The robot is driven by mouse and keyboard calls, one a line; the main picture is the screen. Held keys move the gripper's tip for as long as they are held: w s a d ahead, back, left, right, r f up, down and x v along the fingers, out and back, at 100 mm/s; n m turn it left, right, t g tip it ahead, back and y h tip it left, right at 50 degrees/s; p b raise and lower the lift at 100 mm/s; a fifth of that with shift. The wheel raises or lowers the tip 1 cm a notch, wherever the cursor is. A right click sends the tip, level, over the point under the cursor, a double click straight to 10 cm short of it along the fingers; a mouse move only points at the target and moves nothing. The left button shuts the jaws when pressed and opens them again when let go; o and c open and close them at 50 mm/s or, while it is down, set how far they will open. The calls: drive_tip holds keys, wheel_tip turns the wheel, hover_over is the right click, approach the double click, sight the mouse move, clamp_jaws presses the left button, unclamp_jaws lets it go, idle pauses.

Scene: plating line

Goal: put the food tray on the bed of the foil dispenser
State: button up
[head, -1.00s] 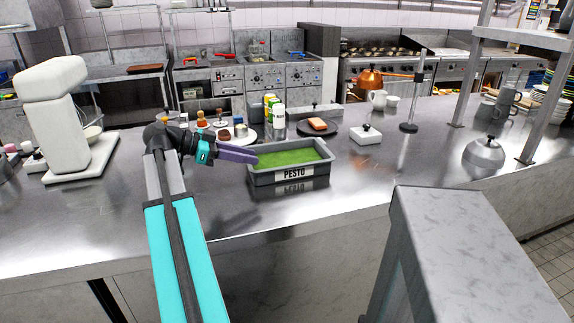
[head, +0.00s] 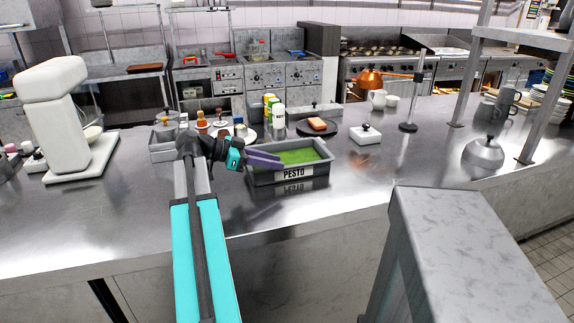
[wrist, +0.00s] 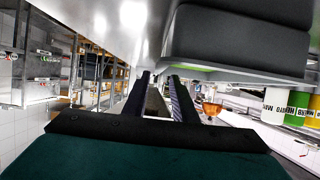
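The food tray (head: 262,178) is a dark grey rectangular pan with green contents and a PESTO label, flat on the steel counter. In the wrist view its dark wall (wrist: 240,35) fills the upper right. My gripper (head: 281,161) reaches in from the left, its purple fingers over the tray's left end. In the wrist view the two fingers of my gripper (wrist: 159,76) stand apart with a visible gap, close to the tray's rim. Whether they touch it I cannot tell. I cannot clearly identify the foil dispenser; a long grey box (head: 318,110) lies behind the tray.
A white mixer (head: 60,115) stands at the left. A grey container (head: 163,152) sits left of my arm.

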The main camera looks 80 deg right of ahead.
sight(286, 163)
drive_tip(key=shift+p+x, duration=0.4)
drive_tip(key=shift+x, duration=2.2)
drive_tip(key=shift+w+d, duration=0.1)
drive_tip(key=shift+d, duration=0.1)
clamp_jaws()
